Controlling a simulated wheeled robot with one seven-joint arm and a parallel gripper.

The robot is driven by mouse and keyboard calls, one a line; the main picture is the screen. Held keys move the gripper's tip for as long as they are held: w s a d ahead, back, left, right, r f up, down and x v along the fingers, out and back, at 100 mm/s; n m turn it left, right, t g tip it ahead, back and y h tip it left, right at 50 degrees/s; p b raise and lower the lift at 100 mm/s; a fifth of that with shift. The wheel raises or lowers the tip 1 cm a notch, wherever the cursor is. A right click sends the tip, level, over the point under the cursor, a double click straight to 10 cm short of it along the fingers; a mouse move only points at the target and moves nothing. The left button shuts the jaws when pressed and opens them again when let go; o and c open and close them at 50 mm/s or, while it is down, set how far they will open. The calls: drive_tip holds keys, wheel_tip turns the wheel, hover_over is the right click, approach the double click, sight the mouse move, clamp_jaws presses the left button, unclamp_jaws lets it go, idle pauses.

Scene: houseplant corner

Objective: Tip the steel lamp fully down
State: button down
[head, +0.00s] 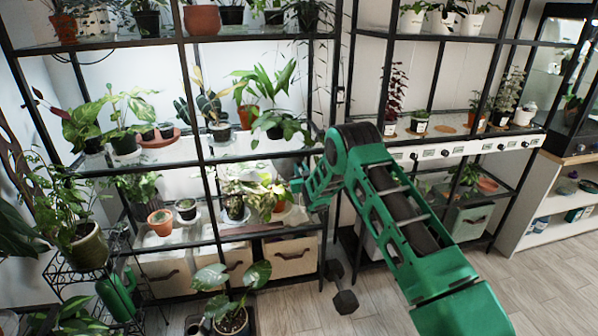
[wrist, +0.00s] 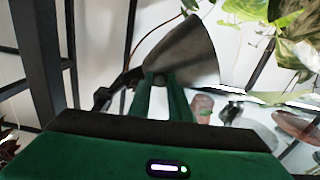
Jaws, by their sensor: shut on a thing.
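The steel lamp has a grey cone-shaped shade (wrist: 188,52) in the wrist view, its wide end toward the right and its narrow end near my fingers. A dark joint and bracket join it to the black post at the left. My gripper (wrist: 163,84) is shut on the narrow end of the shade. In the head view my gripper (head: 303,186) is at the right end of the plant shelf, and a small grey part of the lamp (head: 286,167) shows just behind it. My arm hides much of that area, so the tilt is hard to judge there.
Potted plants (head: 258,200) crowd the shelf left of my gripper, and leaves (wrist: 285,35) hang close to the shade. A black shelf post (head: 333,110) stands beside my arm. The wooden floor (head: 385,300) below is mostly clear, with a dumbbell (head: 345,301) on it.

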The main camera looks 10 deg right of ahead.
drive_tip(key=shift+d+f+n, duration=0.5)
drive_tip(key=shift+d+n, duration=0.15)
drive_tip(key=shift+n, duration=0.5)
drive_tip(key=shift+d+f+n, duration=0.45)
drive_tip(key=shift+d+n, duration=0.15)
drive_tip(key=shift+n, duration=0.6)
drive_tip(key=shift+d+f+n, duration=0.5)
drive_tip(key=shift+d+n, duration=0.15)
drive_tip(key=shift+n, duration=0.5)
drive_tip(key=c, duration=1.6)
unclamp_jaws()
drive_tip(key=shift+c, duration=0.2)
drive_tip(key=s, duration=1)
drive_tip(key=shift+s, duration=0.35)
drive_tip(key=shift+f, duration=0.1)
